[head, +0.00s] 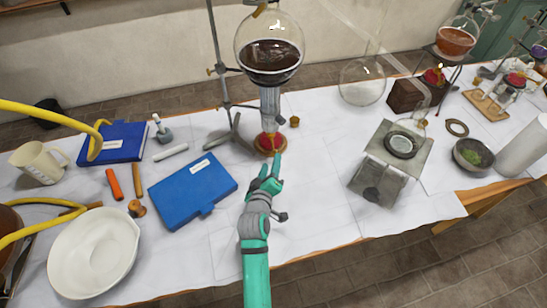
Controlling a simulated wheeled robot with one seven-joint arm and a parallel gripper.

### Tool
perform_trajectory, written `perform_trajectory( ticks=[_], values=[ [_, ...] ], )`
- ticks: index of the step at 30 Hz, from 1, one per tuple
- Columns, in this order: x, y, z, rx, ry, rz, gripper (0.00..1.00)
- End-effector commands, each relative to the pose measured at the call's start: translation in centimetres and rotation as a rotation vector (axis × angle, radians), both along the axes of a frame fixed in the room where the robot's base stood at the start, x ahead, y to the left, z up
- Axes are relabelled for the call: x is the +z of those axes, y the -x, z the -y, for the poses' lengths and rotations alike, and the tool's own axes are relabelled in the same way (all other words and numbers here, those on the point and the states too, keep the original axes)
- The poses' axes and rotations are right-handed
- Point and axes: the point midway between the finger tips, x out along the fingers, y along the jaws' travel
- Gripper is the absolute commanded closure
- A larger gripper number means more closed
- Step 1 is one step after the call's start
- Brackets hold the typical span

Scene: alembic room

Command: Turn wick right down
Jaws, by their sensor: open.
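A small burner with a red body and a brass-coloured base (270,143) stands on the white-covered bench, below a round flask (269,48) of dark liquid. A pale upright cylinder (270,100) sits between the burner and the flask. My gripper (270,163) is open just in front of the burner, its fingertips pointing at the base. I cannot tell whether a fingertip touches it. The wick and any wick knob are too small or hidden to make out.
A metal stand (219,55) rises just left of the flask. A blue box (194,190) lies left of my arm, and a grey metal stand (392,160) is to the right. A small brass piece (294,121) lies behind the burner. The cloth right of my gripper is clear.

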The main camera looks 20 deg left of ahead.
Motion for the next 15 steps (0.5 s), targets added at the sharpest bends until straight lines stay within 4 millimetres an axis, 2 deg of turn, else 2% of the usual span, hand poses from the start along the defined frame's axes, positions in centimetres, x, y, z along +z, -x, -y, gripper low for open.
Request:
perform_trajectory(
  ticks=[1,6,15],
  values=[
    [-0.2,-0.9,-0.1,-0.001,0.0,0.001,0.56],
    [-0.7,-3.0,-0.3,-0.002,0.0,0.001,0.56],
    [-1.0,-4.1,-0.4,-0.003,0.0,0.0,0.56]
  ],
)
